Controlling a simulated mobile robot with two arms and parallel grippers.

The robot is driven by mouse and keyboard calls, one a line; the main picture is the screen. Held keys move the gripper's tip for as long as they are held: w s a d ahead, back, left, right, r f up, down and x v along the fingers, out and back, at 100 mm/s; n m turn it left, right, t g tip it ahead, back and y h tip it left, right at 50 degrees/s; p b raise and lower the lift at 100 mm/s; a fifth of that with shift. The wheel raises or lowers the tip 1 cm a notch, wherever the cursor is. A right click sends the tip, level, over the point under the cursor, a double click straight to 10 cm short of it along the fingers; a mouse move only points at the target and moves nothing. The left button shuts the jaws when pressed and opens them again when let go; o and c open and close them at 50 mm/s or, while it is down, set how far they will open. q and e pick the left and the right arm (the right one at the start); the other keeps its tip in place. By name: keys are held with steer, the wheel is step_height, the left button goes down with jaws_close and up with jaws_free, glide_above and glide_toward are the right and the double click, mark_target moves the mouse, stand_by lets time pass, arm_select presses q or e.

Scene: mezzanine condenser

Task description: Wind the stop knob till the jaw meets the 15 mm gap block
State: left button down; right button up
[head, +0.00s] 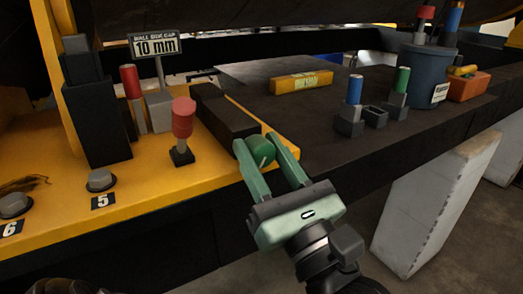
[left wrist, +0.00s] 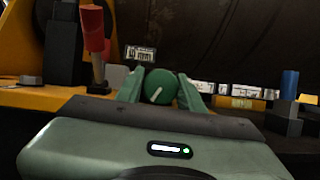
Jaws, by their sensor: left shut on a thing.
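A round green knob (head: 261,151) with a white pointer line sits at the near end of a dark block (head: 222,110) at the yellow plate's edge. My left gripper (head: 266,148) is shut on this knob, one pale green finger on each side. The left wrist view shows the knob (left wrist: 160,86) between the fingers, its white line slanting from lower left to upper right. A sign (head: 156,45) reads 10 mm. I cannot tell which part is the jaw, or read a 15 mm label on any block. My right gripper is not in view.
A red-topped post (head: 183,117) stands just left of the knob on the yellow plate (head: 150,180). A yellow labelled block (head: 301,82) lies on the dark bench. Blue-topped (head: 354,90) and green-topped (head: 401,80) pieces and a blue bin (head: 416,75) stand farther right.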

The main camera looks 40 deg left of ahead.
arm_select(q)
steer(key=m+t+h+p, duration=0.1)
steer(key=m, duration=0.2)
steer(key=m+t+h+p, duration=0.1)
steer(key=m+p, duration=0.1)
steer(key=m, duration=0.1)
steer(key=shift+r, duration=0.2)
steer(key=shift+f+m+t+h+p, duration=0.15)
steer(key=shift+m+t+h+p, duration=0.15)
steer(key=shift+m+t+p, duration=0.5)
steer(key=shift+f+m+g, duration=0.1)
steer(key=shift+m+g, duration=0.2)
steer(key=c, duration=0.9)
jaws_free()
steer(key=shift+w+a, duration=0.1)
steer(key=shift+b, duration=0.3)
